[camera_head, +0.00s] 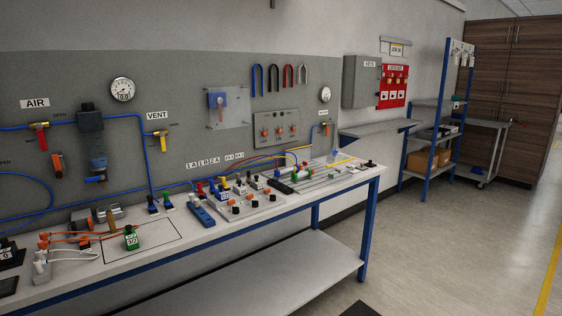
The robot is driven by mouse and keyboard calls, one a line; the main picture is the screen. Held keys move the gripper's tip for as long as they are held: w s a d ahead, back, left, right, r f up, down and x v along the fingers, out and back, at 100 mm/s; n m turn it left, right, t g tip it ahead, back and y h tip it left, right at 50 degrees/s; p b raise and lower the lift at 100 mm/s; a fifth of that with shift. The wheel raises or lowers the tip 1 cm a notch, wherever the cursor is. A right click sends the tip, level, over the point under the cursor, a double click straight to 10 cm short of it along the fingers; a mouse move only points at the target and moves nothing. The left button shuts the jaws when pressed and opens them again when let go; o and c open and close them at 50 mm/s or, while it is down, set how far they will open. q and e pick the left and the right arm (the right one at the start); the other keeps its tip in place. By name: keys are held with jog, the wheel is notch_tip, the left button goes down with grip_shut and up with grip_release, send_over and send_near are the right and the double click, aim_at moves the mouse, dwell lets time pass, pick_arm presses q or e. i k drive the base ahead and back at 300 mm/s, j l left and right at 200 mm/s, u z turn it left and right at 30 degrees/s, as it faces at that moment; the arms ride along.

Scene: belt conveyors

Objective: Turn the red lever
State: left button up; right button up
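A red lever (40,137) sits on the grey wall panel (200,70) at the left, just under the "AIR" label (35,103). It is on the blue air line and hangs down from its valve. An orange lever (57,165) hangs tilted a little below and right of it. A yellow lever (160,134) sits under the "VENT" label (158,115). Another small orange-red lever (327,130) is at the panel's right end. Neither of my grippers is in view.
A workbench (330,182) with cables, valves and small blocks runs below the panel. A blue-framed shelf (437,120) and a brown cabinet (510,90) stand at the far right. The floor (440,250) right of the bench is largely clear.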

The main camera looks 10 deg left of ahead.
aim_at(40, 133)
jog(key=u, duration=1.75)
